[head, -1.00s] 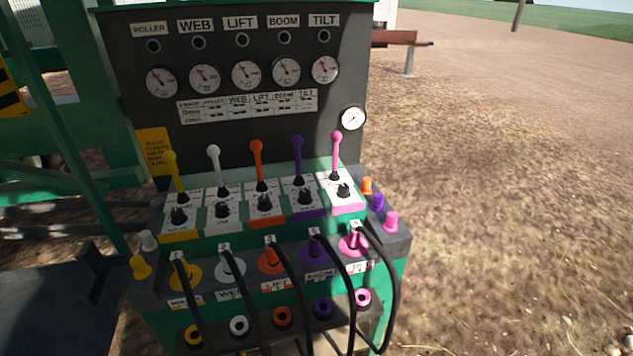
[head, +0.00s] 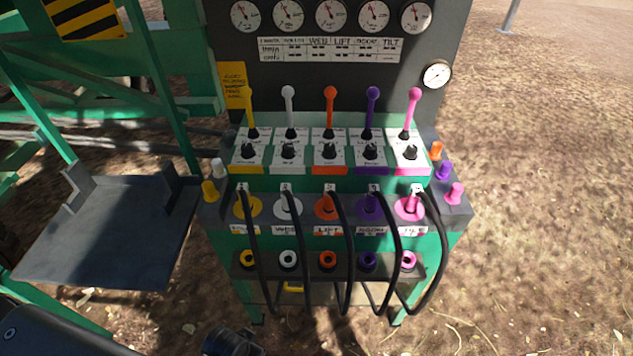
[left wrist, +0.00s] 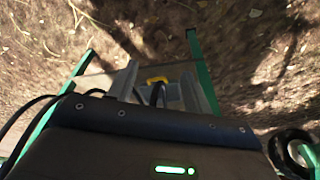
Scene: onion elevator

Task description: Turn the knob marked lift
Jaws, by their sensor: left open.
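In the head view a small black knob (head: 330,151) sits on a white plate with an orange edge, in the middle column of the panel. An orange lever (head: 330,106) stands just behind it. A LIFT label (head: 328,230) is on the lower ledge of that column. The print on the knob's plate is too small to read. My left gripper (left wrist: 165,92) shows in the left wrist view, with two grey fingers apart and nothing held, pointing at the ground. A yellow piece shows beyond the fingers. The knob is not in that view. My right gripper is not in view.
Yellow, white, purple and pink levers with black knobs flank the lift column. Black hoses (head: 347,270) loop down the front from coloured plugs. A dark flat plate (head: 110,235) and green frame bars stand at the left. Open ground (head: 545,200) lies to the right.

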